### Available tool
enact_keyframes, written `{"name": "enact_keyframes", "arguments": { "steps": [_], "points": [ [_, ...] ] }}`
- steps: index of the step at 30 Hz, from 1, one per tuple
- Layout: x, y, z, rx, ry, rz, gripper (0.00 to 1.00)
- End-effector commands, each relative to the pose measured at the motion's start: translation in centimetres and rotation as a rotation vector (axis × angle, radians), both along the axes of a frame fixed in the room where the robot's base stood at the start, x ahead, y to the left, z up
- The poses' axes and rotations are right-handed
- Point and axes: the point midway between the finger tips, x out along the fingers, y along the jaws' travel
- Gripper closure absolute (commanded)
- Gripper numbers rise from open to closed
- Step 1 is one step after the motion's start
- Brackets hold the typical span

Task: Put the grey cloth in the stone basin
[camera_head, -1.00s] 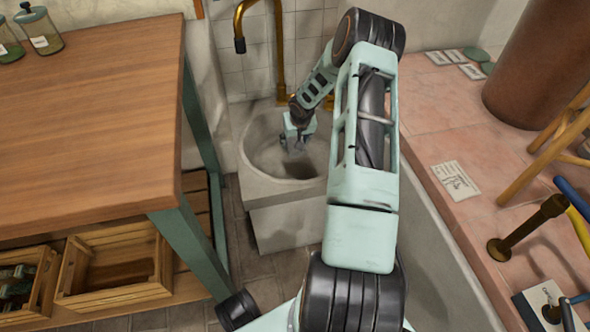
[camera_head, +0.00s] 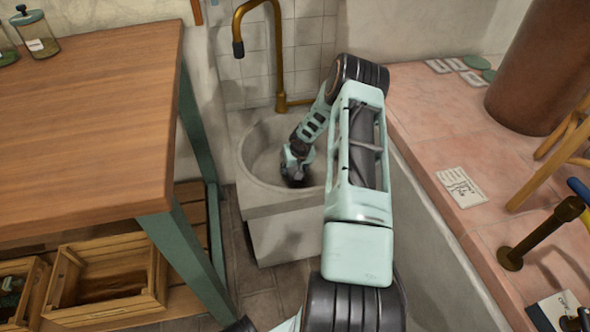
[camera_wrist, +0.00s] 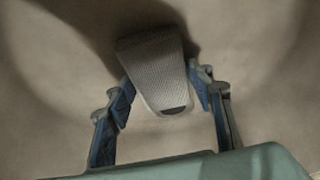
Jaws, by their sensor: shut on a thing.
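The grey cloth (camera_wrist: 155,62) shows in the wrist view as a small, woven, folded piece between my fingertips. My gripper (camera_wrist: 163,90) is shut on it, with one blue-padded finger on each side. In the head view my gripper (camera_head: 295,176) is down inside the stone basin (camera_head: 285,208), below the rim, and the cloth is hidden there by the gripper. In the wrist view the basin's smooth inner surface (camera_wrist: 265,75) fills the background, with a dark shadow beside the cloth. I cannot tell whether the cloth touches the basin.
A brass tap (camera_head: 277,60) rises behind the basin. A wooden table (camera_head: 85,125) stands at the left, with wooden crates (camera_head: 105,295) below. A pink tiled ledge (camera_head: 450,140) runs along the right, holding a brown cylinder (camera_head: 545,65) and cards.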

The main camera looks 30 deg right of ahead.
Motion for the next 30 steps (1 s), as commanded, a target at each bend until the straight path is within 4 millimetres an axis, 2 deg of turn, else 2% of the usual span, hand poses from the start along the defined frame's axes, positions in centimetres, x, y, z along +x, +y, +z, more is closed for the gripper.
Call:
{"name": "enact_keyframes", "arguments": {
  "steps": [4,5,9,20,23,30],
  "points": [
    [0.0,0.0,-0.5,0.0,0.001,0.001,0.74],
    [0.0,0.0,-0.4,0.0,0.001,0.001,0.48],
    [0.0,0.0,-0.3,0.0,0.001,0.001,0.34],
    [0.0,0.0,0.1,0.0,0.001,0.0,0.34],
    [-0.3,0.1,1.2,-0.002,0.0,0.001,0.34],
    [-2.0,0.6,5.8,-0.002,0.0,0.002,0.34]
  ]
}}
